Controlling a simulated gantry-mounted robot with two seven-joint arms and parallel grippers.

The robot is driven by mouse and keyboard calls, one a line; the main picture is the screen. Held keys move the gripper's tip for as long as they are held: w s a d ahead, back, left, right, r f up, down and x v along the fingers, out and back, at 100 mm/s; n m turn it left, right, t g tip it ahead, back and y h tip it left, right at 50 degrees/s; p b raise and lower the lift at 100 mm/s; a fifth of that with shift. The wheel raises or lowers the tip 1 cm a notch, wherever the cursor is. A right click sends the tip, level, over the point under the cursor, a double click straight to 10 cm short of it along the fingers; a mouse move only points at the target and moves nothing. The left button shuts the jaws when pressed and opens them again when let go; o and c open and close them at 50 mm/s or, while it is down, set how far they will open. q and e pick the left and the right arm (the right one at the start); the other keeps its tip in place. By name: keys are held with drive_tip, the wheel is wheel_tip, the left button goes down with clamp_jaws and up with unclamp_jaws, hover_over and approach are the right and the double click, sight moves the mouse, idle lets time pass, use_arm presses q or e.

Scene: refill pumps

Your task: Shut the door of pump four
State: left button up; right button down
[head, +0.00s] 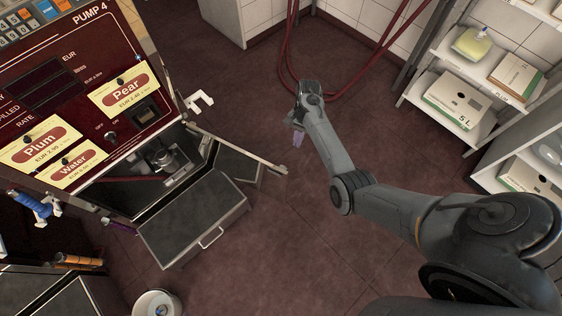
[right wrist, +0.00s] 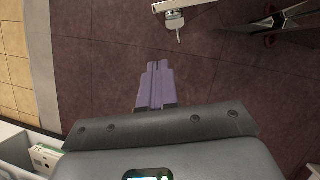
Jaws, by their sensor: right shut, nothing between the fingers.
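Pump four (head: 75,70) stands at the left in the head view, with its lower compartment (head: 150,165) open. A dark door panel with a pale metal edge (head: 240,160) stands out from the compartment's right side, swung open. In the right wrist view, a metal edge with a small latch-like end (right wrist: 175,18) shows at the top, probably this door's free end. My right gripper (head: 298,139) is over the floor, just beyond and right of the door's free end, apart from it. Its purple fingers (right wrist: 155,85) are together and empty. My left gripper is not in view.
A dark box front with a handle (head: 210,237) juts out below the compartment. A white bucket (head: 157,302) stands at the bottom. Red hoses (head: 285,60) hang at the back. Shelves with boxes (head: 460,105) stand at the right. The floor around my right gripper is clear.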

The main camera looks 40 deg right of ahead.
use_arm(q)
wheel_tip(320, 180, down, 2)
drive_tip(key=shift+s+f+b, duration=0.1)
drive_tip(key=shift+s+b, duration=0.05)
drive_tip(key=shift+b, duration=0.5)
use_arm(e)
drive_tip(key=w+a+f+t, duration=0.1)
drive_tip(key=a+f, duration=0.6)
drive_tip(key=shift+a, duration=0.2)
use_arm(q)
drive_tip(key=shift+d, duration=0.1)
use_arm(e)
drive_tip(key=shift+w+a, duration=0.1)
